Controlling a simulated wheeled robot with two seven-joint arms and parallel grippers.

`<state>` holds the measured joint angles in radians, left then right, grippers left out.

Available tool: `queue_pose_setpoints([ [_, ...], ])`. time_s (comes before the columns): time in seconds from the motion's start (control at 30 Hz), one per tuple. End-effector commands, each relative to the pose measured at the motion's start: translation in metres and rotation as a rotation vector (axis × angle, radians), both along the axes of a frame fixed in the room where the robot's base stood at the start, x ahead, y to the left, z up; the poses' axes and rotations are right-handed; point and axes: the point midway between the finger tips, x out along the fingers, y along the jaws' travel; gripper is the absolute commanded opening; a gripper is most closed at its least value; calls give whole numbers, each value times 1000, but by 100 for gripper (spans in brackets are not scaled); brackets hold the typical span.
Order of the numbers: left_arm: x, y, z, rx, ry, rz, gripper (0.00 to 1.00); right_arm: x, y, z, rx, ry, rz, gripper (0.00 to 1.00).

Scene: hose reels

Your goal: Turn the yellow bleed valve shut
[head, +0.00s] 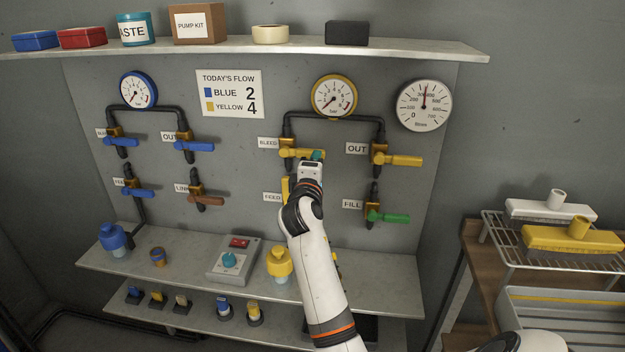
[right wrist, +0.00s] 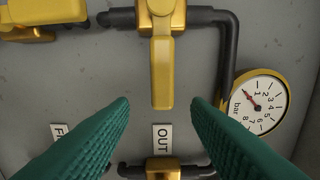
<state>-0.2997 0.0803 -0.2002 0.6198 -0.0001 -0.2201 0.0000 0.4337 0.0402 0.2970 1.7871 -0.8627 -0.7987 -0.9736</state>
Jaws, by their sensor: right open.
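The yellow bleed valve (head: 289,153) is on the grey panel, right of its BLEED label, at the upper left of the yellow pipe loop. Its lever points right in the head view, toward the OUT label (head: 357,148). My right gripper (head: 317,156) is at that lever and hides part of it. In the right wrist view the lever (right wrist: 161,75) points down between the green fingers of my right gripper (right wrist: 160,103), which are open with a gap on both sides. Depth to the lever is unclear. My left gripper is not in view.
The yellow OUT valve (head: 400,160) is close by to the right. Below are the feed lever (head: 285,188), partly behind my arm, and the green-levered FILL valve (head: 388,217). The yellow-rimmed gauge (head: 334,96) is above. A lower shelf (head: 380,293) juts out beneath.

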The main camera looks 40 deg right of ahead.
Motion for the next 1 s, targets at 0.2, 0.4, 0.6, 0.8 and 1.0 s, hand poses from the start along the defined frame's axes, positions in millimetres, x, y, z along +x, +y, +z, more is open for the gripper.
queue_pose_setpoints([
  [0.2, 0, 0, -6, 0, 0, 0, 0, -26, 31, -2, 1, 1, 1, 44],
  [0.4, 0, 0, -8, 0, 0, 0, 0, -36, 42, -1, -1, 1, 0, 44],
  [0.6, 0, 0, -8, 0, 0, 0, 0, -36, 43, 0, 0, 1, 0, 44],
  [0.8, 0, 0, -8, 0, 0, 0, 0, -36, 43, 0, -1, 1, 0, 44],
  [1.0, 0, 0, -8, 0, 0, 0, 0, -37, 43, -3, 6, 2, 2, 44],
])
